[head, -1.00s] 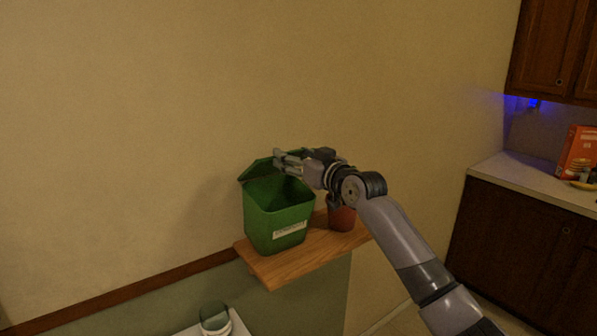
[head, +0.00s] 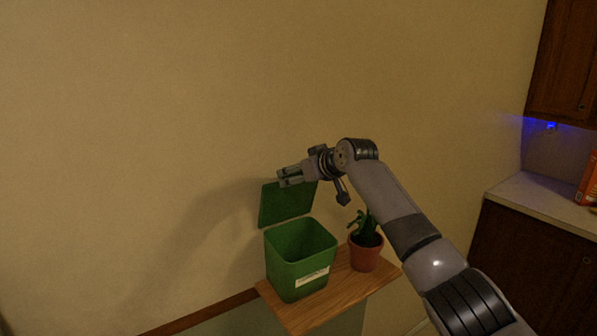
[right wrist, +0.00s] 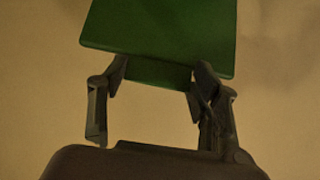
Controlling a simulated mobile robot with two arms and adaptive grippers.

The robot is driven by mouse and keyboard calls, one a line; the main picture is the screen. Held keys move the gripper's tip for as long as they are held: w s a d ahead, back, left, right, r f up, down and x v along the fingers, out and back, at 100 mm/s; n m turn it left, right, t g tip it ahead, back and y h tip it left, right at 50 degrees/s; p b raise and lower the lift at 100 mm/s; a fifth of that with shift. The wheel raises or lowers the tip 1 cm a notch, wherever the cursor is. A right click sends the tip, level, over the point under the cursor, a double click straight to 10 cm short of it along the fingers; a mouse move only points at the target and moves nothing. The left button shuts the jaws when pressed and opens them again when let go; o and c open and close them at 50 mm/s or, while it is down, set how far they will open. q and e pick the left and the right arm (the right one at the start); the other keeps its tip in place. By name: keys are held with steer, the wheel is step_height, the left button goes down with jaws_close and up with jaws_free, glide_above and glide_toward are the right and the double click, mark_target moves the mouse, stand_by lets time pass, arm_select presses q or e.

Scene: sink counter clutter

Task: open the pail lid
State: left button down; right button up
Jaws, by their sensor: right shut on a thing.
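The green pail (head: 297,276) stands on a wooden shelf (head: 330,306), with a white label on its front and its top uncovered. Its green lid (head: 284,205) stands nearly upright above the pail's back rim. My right gripper (head: 284,177) is at the lid's upper edge and shut on it. In the right wrist view the lid (right wrist: 160,30) rises between and beyond the two fingers (right wrist: 155,85). How the fingertips touch the lid is partly hidden. My left gripper is not in view.
A potted plant in a reddish pot (head: 366,254) stands on the shelf just right of the pail, below my right arm. The plain wall (head: 150,120) is close behind the lid. A counter (head: 545,200) lies at the far right.

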steer(key=shift+w+f, duration=0.15)
steer(key=shift+f, duration=0.05)
steer(key=o, duration=1.7)
steer(key=shift+r, duration=0.1)
steer(key=v, duration=1.2)
steer(key=shift+d, duration=0.1)
